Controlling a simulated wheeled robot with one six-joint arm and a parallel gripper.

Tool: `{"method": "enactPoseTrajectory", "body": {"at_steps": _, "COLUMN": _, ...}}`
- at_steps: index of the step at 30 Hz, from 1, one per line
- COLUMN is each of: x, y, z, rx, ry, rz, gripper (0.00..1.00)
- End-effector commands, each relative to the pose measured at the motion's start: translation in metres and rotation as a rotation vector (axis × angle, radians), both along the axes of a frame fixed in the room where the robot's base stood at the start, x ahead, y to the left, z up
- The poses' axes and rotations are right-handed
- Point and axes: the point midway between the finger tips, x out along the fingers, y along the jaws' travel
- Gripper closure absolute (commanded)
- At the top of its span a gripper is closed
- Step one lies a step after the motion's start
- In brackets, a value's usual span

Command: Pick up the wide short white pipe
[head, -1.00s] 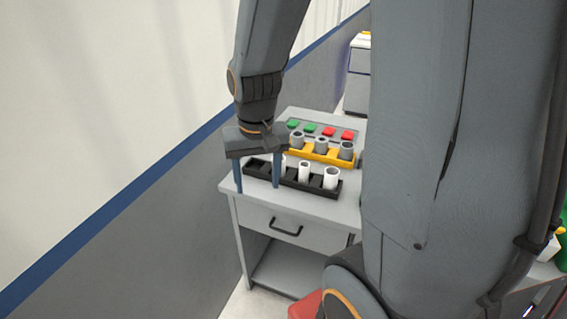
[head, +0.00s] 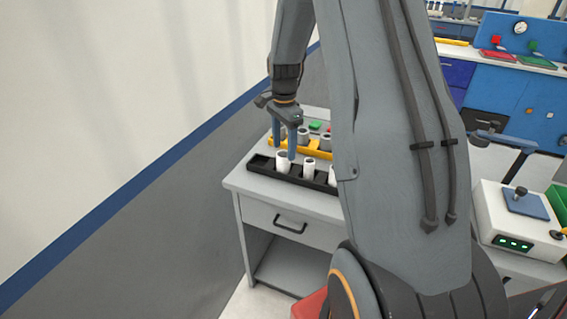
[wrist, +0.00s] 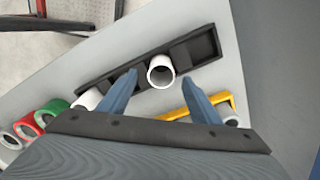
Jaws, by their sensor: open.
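Several white pipes stand upright in a black tray (head: 262,164) on the grey cabinet. The leftmost white pipe (head: 283,161) looks wide and short; a narrower one (head: 308,168) stands to its right. Another at the tray's right is partly hidden behind my arm. My gripper (head: 284,147) is open and points down over the leftmost pipe. In the wrist view, my gripper (wrist: 160,76) has its fingertips on either side of a white pipe (wrist: 160,76), with gaps showing. Nothing appears gripped. A second white pipe (wrist: 88,98) is partly hidden left of the fingers.
A yellow tray (head: 313,149) with grey pipes stands just behind the black tray. Red (wrist: 27,127) and green (wrist: 49,111) ring-shaped items lie at the wrist view's left. Part of the black tray (wrist: 204,46) is empty. A wall is close on the left.

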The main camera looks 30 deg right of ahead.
Motion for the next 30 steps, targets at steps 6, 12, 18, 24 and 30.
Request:
{"method": "enactPoseTrajectory", "body": {"at_steps": 6, "x": 0.000, "y": 0.001, "z": -0.027, "rx": 0.002, "ry": 0.004, "rz": 0.001, "gripper": 0.42}}
{"method": "enactPoseTrajectory", "body": {"at_steps": 12, "x": 0.001, "y": 0.001, "z": -0.041, "rx": 0.000, "ry": 0.001, "rz": 0.002, "gripper": 0.42}}
{"method": "enactPoseTrajectory", "body": {"at_steps": 18, "x": 0.002, "y": 0.001, "z": -0.042, "rx": 0.000, "ry": 0.000, "rz": 0.002, "gripper": 0.42}}
{"method": "enactPoseTrajectory", "body": {"at_steps": 24, "x": 0.002, "y": 0.001, "z": -0.042, "rx": 0.000, "ry": 0.000, "rz": 0.002, "gripper": 0.71}}
{"method": "enactPoseTrajectory", "body": {"at_steps": 30, "x": 0.002, "y": 0.001, "z": -0.042, "rx": 0.000, "ry": 0.000, "rz": 0.002, "gripper": 0.86}}
